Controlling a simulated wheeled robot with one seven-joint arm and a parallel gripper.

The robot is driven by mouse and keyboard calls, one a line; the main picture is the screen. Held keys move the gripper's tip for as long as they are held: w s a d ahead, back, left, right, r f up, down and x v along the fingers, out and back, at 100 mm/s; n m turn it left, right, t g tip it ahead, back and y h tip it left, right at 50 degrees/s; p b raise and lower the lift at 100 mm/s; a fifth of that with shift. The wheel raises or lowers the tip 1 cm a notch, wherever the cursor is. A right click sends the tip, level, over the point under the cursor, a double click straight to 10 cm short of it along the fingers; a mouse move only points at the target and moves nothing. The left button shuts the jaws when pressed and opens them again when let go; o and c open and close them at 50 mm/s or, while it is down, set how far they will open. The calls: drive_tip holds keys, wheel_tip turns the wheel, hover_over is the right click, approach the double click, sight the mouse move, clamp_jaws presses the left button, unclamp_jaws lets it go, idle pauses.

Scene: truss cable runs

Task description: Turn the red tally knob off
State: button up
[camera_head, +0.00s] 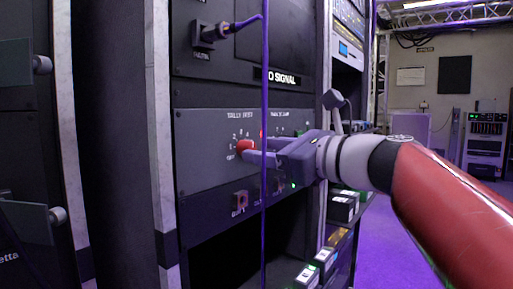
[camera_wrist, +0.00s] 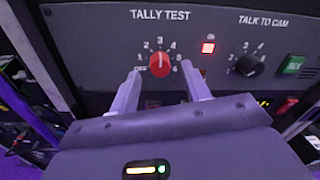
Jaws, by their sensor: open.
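In the head view the red knob (camera_head: 246,147) shows at the fingertips of my gripper (camera_head: 255,152). In the wrist view my gripper (camera_wrist: 161,73) is open, with one finger at each side of the knob, slightly below it. I cannot tell whether either finger touches the knob.
A lit red lamp (camera_wrist: 208,48) is right of the knob. A black TALK TO CAM knob (camera_wrist: 250,65) and a green button (camera_wrist: 292,65) lie further right. A purple cable (camera_head: 265,80) hangs down in front of the panel. A red switch (camera_head: 240,201) is below.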

drive_tip(key=shift+x, duration=1.1)
drive_tip(key=c, duration=1)
